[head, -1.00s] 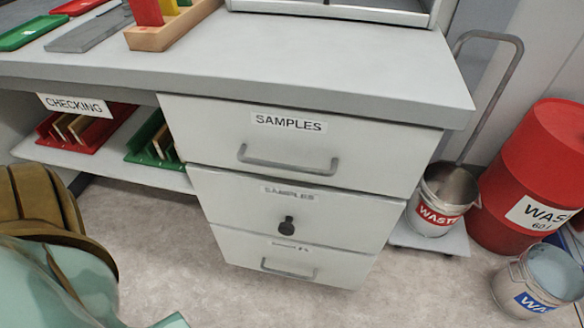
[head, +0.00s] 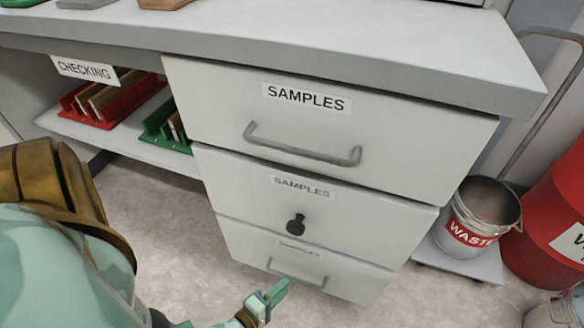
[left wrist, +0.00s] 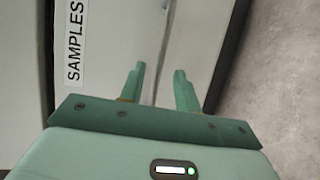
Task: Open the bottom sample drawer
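The white drawer unit has three closed drawers. The bottom sample drawer (head: 340,283) has a small label and a grey bar handle (head: 297,273). My left gripper (head: 266,300) is low in the head view, just in front of and below that handle. In the left wrist view my left gripper (left wrist: 158,82) is open, its two green fingers apart and pointing at the drawer front. A thin grey bar, which looks like the handle (left wrist: 163,50), runs between the fingers. Whether they touch it cannot be told. My right gripper is out of view.
Above are the middle drawer (head: 350,212) with a black knob (head: 296,224) and the top drawer (head: 400,145) with a bar handle. A waste bucket (head: 482,215) and a red drum (head: 550,225) stand at right. The floor in front is clear.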

